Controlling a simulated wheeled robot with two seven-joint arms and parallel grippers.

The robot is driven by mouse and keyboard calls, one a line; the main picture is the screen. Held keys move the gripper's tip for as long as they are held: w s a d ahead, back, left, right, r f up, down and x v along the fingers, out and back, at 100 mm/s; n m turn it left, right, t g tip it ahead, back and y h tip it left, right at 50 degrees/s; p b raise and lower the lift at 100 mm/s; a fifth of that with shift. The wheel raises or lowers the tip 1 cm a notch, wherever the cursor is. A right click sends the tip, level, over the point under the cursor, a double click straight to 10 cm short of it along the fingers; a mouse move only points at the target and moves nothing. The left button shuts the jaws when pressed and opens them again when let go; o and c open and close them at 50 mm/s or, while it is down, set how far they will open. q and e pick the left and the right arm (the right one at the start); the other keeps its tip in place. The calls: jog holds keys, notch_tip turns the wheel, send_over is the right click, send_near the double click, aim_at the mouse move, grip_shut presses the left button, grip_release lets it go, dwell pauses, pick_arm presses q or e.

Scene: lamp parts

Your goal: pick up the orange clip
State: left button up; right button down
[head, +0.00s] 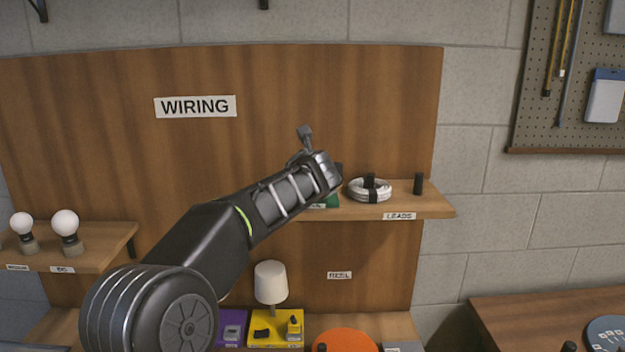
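I cannot make out an orange clip in the head view. My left arm comes in from the lower left and reaches up toward the shelf labelled LEADS. My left gripper (322,168) is at the far end of this arm, in front of the left part of that shelf. Its fingers are mostly hidden behind the wrist, so its opening cannot be told. The arm covers part of a green thing (332,201) on the shelf. My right gripper is not in view.
The LEADS shelf (436,206) holds a white cable coil (357,193) and a black upright piece (418,184). Bulbs (65,224) stand on a left shelf. Below are a white lamp (271,281), a yellow tray (262,342), a purple tray (241,318) and an orange disc (343,339).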

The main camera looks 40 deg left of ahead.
pick_arm(q)
grip_shut()
dwell(0.5)
notch_tip(320, 180, up, 10)
jog(key=p, duration=0.2)
dwell(0.4)
dwell(0.9)
